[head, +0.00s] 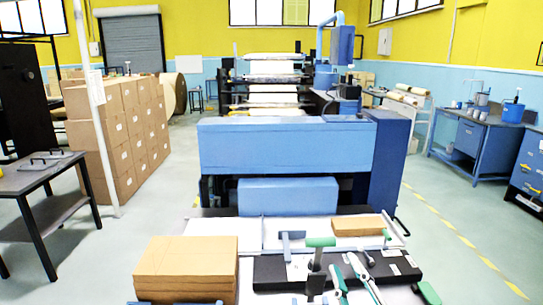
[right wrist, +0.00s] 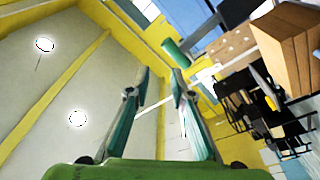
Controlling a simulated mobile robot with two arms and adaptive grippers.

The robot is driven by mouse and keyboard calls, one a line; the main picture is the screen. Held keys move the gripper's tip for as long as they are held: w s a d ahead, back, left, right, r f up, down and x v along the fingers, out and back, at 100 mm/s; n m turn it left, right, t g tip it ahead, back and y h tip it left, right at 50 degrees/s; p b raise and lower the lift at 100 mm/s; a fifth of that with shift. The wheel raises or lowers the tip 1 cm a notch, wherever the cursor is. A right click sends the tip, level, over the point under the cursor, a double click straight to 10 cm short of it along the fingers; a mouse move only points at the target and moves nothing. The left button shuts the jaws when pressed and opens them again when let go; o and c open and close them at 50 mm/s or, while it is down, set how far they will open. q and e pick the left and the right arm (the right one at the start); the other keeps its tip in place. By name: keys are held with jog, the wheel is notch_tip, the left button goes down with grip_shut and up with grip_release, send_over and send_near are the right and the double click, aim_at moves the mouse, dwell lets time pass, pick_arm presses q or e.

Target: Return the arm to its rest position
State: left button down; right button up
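My right gripper (head: 352,266) is at the bottom centre of the head view, over the black panel of the bench. Its two teal and white fingers stand apart with nothing between them. In the right wrist view, both fingers (right wrist: 160,74) are spread and the gap is empty. A green cylinder (right wrist: 175,52) shows beyond the fingertips there, apart from them. In the head view, a green-topped tool (head: 320,242) with a dark shaft stands just left of the gripper. My left gripper is in neither view.
A stack of brown cardboard (head: 186,268) lies at the front left of the bench, and a flat brown box (head: 357,226) lies behind the gripper. The large blue machine (head: 285,145) stands behind. Open floor lies right, before a blue workbench (head: 480,135).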

jog(key=s+d+f+m+g+h, duration=0.2)
jog(key=f+g, duration=0.1)
jog(key=f, duration=0.3)
jog(key=s+d+f+m+g+h, duration=0.1)
jog(key=d+f+m+g, duration=0.15)
jog(key=f, duration=0.45)
jog(key=s+d+f+m+g, duration=0.2)
jog(key=s+f+m+g, duration=0.2)
jog(key=s+f+g, duration=1.1)
jog(key=s+f+t, duration=0.1)
jog(key=s+f, duration=0.2)
jog(key=f, duration=0.7)
jog(key=s+f+t, duration=0.1)
jog(key=s+f, duration=0.2)
jog(key=f, duration=0.7)
jog(key=s+f+t, duration=0.1)
jog(key=s+f, duration=0.2)
jog(key=f, duration=0.7)
jog(key=s+d+f, duration=0.2)
jog(key=s+f, duration=1.3)
jog(key=s, duration=0.2)
jog(key=shift+d+f+n+g, duration=0.25)
jog(key=shift+f+n+g, duration=0.1)
jog(key=shift+f+g, duration=0.1)
